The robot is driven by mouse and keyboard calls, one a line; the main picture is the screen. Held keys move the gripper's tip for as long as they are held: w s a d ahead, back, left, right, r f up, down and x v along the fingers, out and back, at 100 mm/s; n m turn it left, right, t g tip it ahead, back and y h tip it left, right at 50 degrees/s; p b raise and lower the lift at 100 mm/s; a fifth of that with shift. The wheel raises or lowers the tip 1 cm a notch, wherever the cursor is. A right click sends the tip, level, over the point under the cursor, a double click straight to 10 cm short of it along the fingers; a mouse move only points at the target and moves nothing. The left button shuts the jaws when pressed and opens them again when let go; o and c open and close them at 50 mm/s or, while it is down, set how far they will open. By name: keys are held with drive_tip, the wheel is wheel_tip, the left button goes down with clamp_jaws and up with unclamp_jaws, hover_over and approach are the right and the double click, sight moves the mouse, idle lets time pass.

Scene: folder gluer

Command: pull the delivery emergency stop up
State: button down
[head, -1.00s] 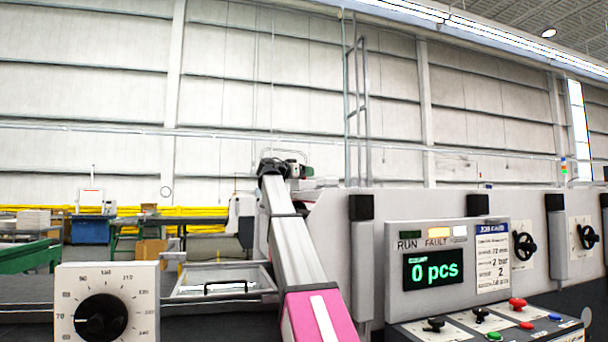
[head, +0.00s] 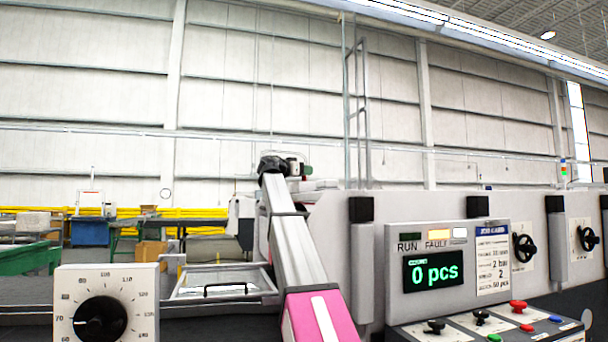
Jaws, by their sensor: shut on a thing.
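My arm rises from the bottom middle of the head view, and its dark and grey wrist parts show at the upper end, beyond the machine's top edge. The fingers of my gripper are not visible; the wrist and arm hide that spot. I cannot make out the delivery emergency stop or what the jaws hold. A red mushroom-shaped knob (head: 518,306) stands on the sloping control panel (head: 450,330) at lower right, apart from my arm. I cannot tell from its looks that it is the delivery stop.
A display box (head: 433,270) reads 0 pcs, with an amber lamp lit above FAULT. A dial box (head: 108,285) stands at lower left. A clear guard with a black handle (head: 230,289) lies left of my arm. Black handwheels (head: 524,246) are on the right.

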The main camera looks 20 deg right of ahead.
drive_tip(key=c, duration=0.6)
unclamp_jaws()
drive_tip(key=shift+r, duration=0.2)
drive_tip(key=shift+c, duration=0.2)
drive_tip(key=shift+a, duration=0.15)
drive_tip(key=v, duration=1)
drive_tip(key=shift+s+a, duration=0.15)
drive_tip(key=shift+a, duration=0.1)
